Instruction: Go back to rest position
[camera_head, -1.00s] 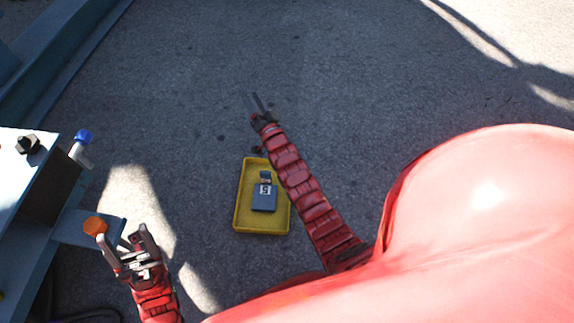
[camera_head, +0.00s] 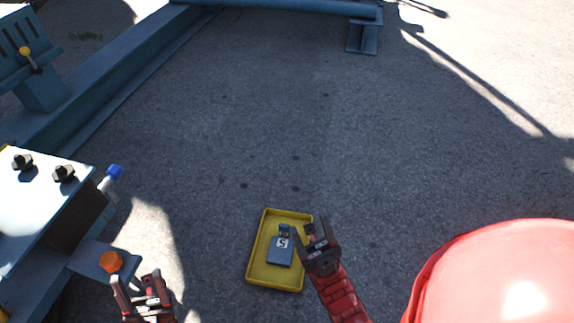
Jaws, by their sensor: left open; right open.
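My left gripper (camera_head: 140,284) is open and empty at the lower left, close to the orange knob (camera_head: 110,262) on the blue steel frame. I cannot tell whether it touches the frame. My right gripper (camera_head: 313,232) is open and appears empty, beside the right edge of the yellow tray (camera_head: 257,276) and partly overlapping that edge in the view. Part of the tray's right rim is hidden behind my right gripper.
A blue machine frame with a white top plate (camera_head: 40,192), black knobs and a blue-capped handle (camera_head: 113,172) stands at the left. A blue beam (camera_head: 290,9) crosses the back. The asphalt between (camera_head: 320,130) is clear.

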